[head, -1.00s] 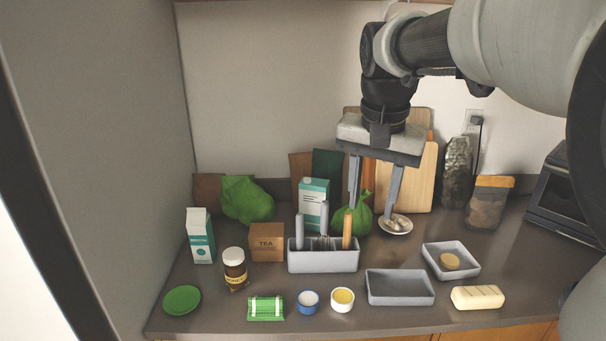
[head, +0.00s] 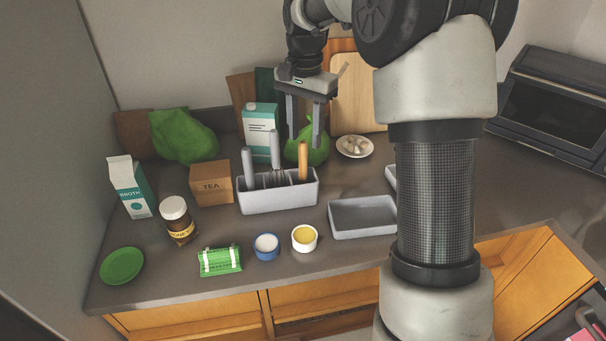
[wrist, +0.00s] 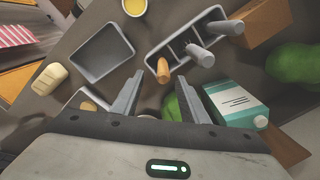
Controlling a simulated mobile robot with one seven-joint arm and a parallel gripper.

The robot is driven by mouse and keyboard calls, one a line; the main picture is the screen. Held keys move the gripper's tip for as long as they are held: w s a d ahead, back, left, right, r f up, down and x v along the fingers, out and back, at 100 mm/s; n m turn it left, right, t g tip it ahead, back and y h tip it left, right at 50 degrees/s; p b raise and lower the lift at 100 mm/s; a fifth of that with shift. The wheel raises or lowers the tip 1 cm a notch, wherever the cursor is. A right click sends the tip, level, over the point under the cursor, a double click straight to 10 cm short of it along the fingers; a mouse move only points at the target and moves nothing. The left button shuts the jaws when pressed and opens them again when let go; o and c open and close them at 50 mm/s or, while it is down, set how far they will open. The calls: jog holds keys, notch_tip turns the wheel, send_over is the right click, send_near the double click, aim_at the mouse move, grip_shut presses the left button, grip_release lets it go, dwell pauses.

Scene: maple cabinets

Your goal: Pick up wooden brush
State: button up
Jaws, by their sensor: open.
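The wooden brush shows as an upright orange-brown handle (head: 303,162) at the right end of a grey utensil holder (head: 280,200). Its lower part is hidden in the holder. In the wrist view the handle (wrist: 163,71) lies just beyond the fingertips, nearly between them. My gripper (head: 304,143) is open and empty, pointing down, its fingertips around the level of the handle's top. I cannot tell how far behind or in front of the handle it is. The fingers also show in the wrist view (wrist: 159,80).
Grey handles (head: 249,166) and a whisk stand in the same holder, left of the brush. A teal-and-white carton (head: 260,134) and a green bag (head: 308,150) stand behind. A grey tray (head: 362,232) and a yellow-filled cup (head: 304,238) are in front.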

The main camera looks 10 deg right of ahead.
send_over(303, 181)
jog(key=w, duration=0.1)
notch_tip(303, 181, down, 8)
jog(key=shift+d+r, duration=0.15)
grip_shut()
